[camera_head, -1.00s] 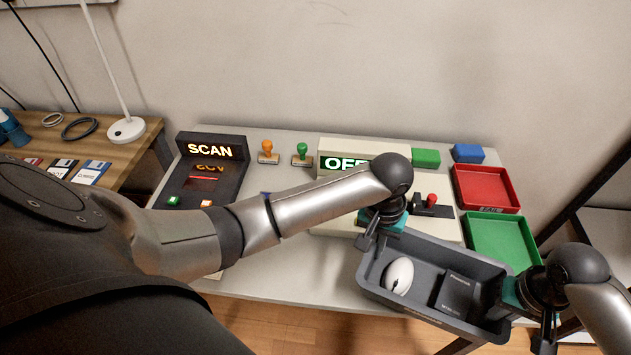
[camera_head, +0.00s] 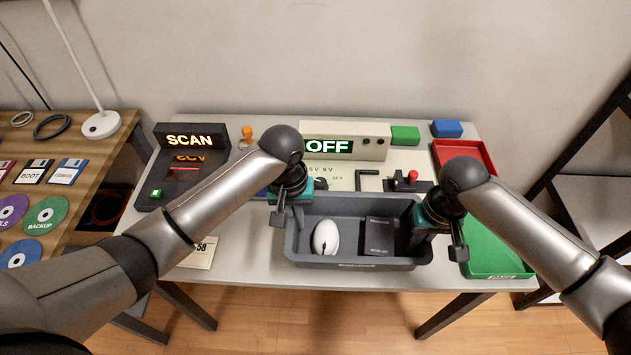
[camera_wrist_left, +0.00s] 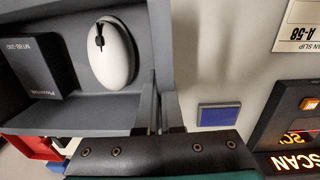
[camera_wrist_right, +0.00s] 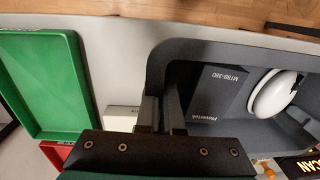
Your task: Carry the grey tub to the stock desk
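The grey tub (camera_head: 350,203) is over the front of the pale desk (camera_head: 240,258). It holds a white mouse (camera_head: 326,237) and a dark box (camera_head: 380,236). My left gripper (camera_head: 290,200) is shut on the tub's left end wall; its fingers (camera_wrist_left: 160,112) show against that wall in the left wrist view. My right gripper (camera_head: 442,215) is shut on the right end wall, with its fingers (camera_wrist_right: 162,112) on it in the right wrist view. The tub looks level. I cannot tell how far its base is above the desk. Nothing shows which desk is the stock desk.
A SCAN unit (camera_head: 190,141), an OFF unit (camera_head: 345,140) and an orange stamp (camera_head: 246,134) stand behind the tub. A red tray (camera_head: 466,153) and green tray (camera_head: 490,252) are at right. A wooden desk (camera_head: 110,150) with disks and a lamp stands left; a dark shelf (camera_head: 590,190) stands right.

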